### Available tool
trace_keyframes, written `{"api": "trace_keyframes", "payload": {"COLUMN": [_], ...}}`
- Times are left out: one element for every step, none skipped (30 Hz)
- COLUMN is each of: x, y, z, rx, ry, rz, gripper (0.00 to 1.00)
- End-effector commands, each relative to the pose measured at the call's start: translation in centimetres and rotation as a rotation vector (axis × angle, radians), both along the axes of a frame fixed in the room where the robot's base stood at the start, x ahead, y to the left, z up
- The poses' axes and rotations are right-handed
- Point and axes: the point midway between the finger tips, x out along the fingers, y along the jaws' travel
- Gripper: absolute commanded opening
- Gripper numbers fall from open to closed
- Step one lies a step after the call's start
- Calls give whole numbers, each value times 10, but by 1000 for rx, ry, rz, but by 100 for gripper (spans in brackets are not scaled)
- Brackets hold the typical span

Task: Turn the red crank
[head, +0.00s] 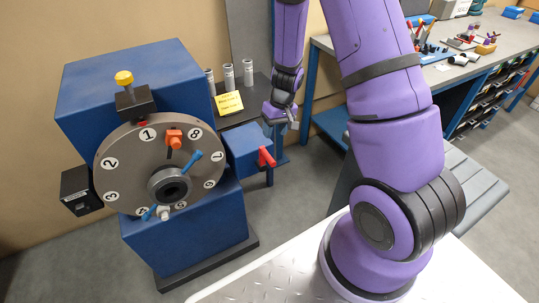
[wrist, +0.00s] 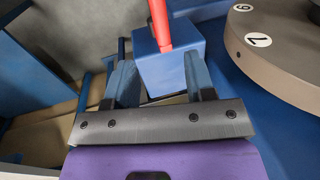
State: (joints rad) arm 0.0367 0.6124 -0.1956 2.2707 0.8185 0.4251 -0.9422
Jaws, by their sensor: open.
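The red crank (head: 266,157) sticks out from a small blue box (head: 243,146) on the right side of the blue machine in the head view. In the wrist view the red crank (wrist: 160,24) runs down from the top edge, with its lower end over the blue box (wrist: 170,72). My gripper (head: 289,121) hangs above and a little right of the crank in the head view. In the wrist view my gripper (wrist: 160,78) has its fingers apart, with the crank's lower end beyond the gap between them. Nothing is held, and I see no contact with the crank.
The machine's round numbered dial (head: 130,160) carries an orange knob (head: 174,136) and blue levers; its edge also shows at the wrist view's upper right (wrist: 262,45). Behind stand white-capped tubes (head: 229,77) and a yellow note (head: 229,103). A workbench (head: 480,55) stands at right.

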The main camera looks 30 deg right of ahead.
Motion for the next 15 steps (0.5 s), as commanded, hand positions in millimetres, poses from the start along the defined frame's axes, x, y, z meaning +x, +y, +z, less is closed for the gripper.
{"api": "trace_keyframes", "payload": {"x": [0,0,0,0,0,0,-1,-1,-1,-1,0,-1,-1,0,-1], "y": [0,0,1,2,2,4,5,5,6,8,9,10,11,12,13], "z": [-3,-5,-9,-12,-15,-21,-26,-30,-37,-42,-47,-54,-59,-64,-70], "rx": [0,0,0,0,0,1,1,0,1,2,1,1,1,1,2], "ry": [2,2,3,3,2,3,5,5,4,4,4,5,4,3,5], "rz": [-1,-1,0,0,-1,-1,-1,-2,-2,-2,-2,-2,-2,-2,-3], "gripper": [50,50,50,50,50,50,50,50,50,50,50,50,50,50,50]}}
